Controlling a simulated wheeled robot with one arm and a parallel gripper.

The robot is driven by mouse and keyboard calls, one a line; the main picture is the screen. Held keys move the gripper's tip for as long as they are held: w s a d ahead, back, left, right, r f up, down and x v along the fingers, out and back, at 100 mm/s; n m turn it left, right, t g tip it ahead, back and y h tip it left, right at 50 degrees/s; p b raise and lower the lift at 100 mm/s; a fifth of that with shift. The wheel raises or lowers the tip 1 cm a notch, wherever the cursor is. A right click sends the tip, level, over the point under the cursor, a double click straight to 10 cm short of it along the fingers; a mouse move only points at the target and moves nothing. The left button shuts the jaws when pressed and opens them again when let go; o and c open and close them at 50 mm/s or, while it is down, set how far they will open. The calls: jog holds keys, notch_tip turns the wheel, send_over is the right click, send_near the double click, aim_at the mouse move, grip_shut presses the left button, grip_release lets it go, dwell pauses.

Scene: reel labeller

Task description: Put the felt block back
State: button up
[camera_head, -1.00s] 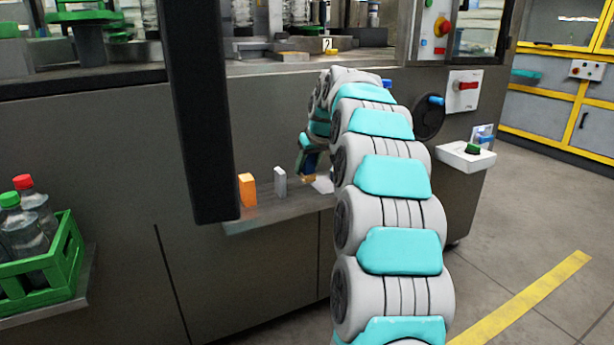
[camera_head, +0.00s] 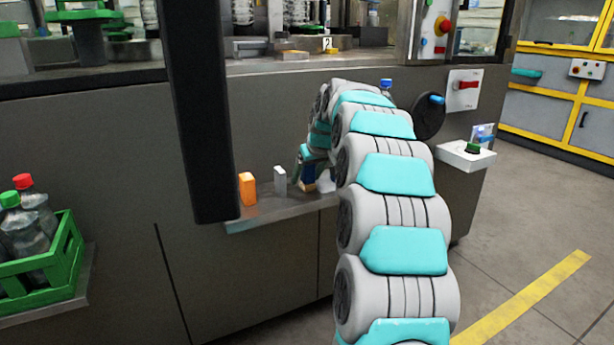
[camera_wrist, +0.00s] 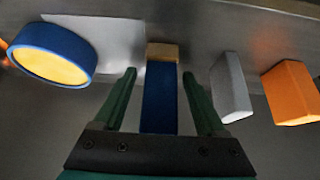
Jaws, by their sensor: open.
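A blue block (camera_wrist: 160,98) with a tan end looks like the felt block; the name cannot be confirmed from its look. In the wrist view it lies between the two green fingers of my gripper (camera_wrist: 159,74), with gaps on both sides. My gripper is open, and the block's near end is hidden by the gripper body. In the head view the block (camera_head: 308,175) is at the shelf (camera_head: 270,213), partly covered by my gripper (camera_head: 304,160). I cannot tell how it rests there.
A grey block (camera_wrist: 231,88) and an orange block (camera_wrist: 292,92) stand beside my gripper. A round blue-rimmed yellow thing (camera_wrist: 52,54) is on the other side, by a pale sheet (camera_wrist: 112,38). A green bottle crate (camera_head: 65,255) is far left. A white tray (camera_head: 466,156) is at the right.

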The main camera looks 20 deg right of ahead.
jog(key=shift+r, duration=0.15)
jog(key=v, duration=1.1)
jog(key=s+a+f+g+y, duration=0.15)
jog(key=s+a+f, duration=0.25)
jog(key=s+a, duration=0.45)
jog(key=s+a+f+g+h, duration=0.15)
jog(key=s+a+f, duration=0.25)
jog(key=s+a, duration=0.4)
jog(key=s+a+f+g, duration=0.1)
jog(key=s+f, duration=0.3)
jog(key=s, duration=0.6)
jog(key=s+a+f+g, duration=0.1)
jog(key=s+f, duration=0.4)
jog(key=s, duration=0.5)
jog(key=s+a+f+g, duration=0.2)
jog(key=s+f, duration=0.3)
jog(key=s, duration=0.5)
jog(key=shift+g, duration=0.5)
jog(key=shift+a, duration=0.1)
